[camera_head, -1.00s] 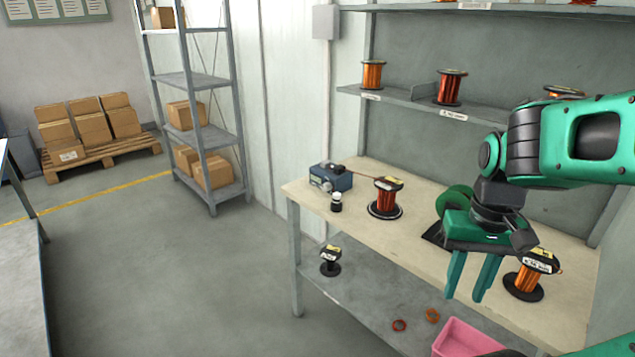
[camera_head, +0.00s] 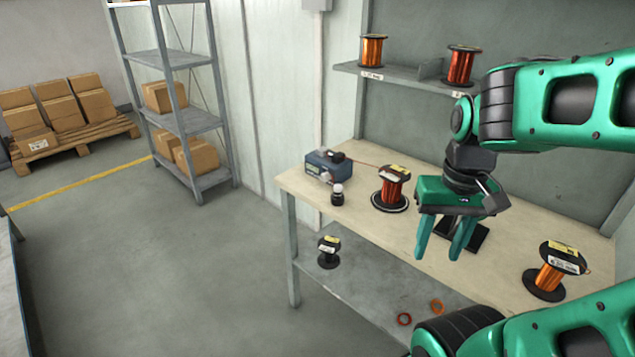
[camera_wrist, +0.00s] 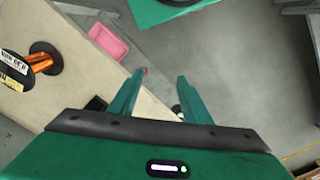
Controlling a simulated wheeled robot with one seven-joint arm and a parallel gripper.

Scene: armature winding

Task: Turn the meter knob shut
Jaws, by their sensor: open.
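The meter does not show in the wrist view.
A black, white-topped item (camera_head: 337,195) stands before the meter. A copper spool (camera_head: 391,188) stands between meter and gripper; another (camera_head: 551,272) stands at right. A dark plate (camera_head: 466,235) lies behind the gripper. The wrist view shows a pink bin (camera_wrist: 108,43).

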